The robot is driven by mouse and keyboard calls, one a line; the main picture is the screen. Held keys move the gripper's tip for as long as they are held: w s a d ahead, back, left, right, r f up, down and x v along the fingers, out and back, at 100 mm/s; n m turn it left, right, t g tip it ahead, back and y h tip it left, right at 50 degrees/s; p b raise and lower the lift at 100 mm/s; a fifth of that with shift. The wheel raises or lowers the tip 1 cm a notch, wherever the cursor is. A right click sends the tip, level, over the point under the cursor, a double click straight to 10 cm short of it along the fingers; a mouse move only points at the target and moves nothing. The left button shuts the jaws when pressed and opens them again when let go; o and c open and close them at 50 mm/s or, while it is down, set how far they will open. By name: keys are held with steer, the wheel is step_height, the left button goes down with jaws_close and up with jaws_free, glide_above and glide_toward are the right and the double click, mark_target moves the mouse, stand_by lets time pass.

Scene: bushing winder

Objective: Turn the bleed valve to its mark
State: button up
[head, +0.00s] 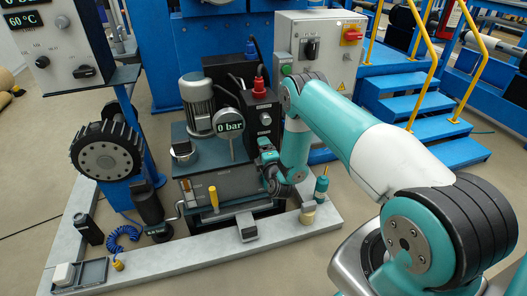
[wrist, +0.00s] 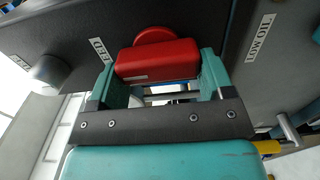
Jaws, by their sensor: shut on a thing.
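The bleed valve has a red block handle (wrist: 158,58) with a rounded red hub behind it, on a dark panel in the wrist view. A white label ending in "EED" is to its left, partly hidden by a finger. My gripper (wrist: 157,72) is shut on the handle, one teal finger on each side. The handle lies nearly crosswise in the wrist view, slightly tilted. In the head view my gripper (head: 268,160) is at the right side of the hydraulic unit and hides the valve. I cannot make out the mark.
The hydraulic unit carries a "0 bar" gauge (head: 230,124), a motor (head: 197,98) and a black block with a red top (head: 259,88). A grey knob (wrist: 48,70) and a "LOW OIL" label (wrist: 262,38) flank the valve.

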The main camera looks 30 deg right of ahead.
steer(key=shift+f, duration=0.1)
steer(key=o, duration=0.9)
steer(key=p+v, duration=1.7)
steer(key=p, duration=0.1)
steer(key=shift+s, duration=0.25)
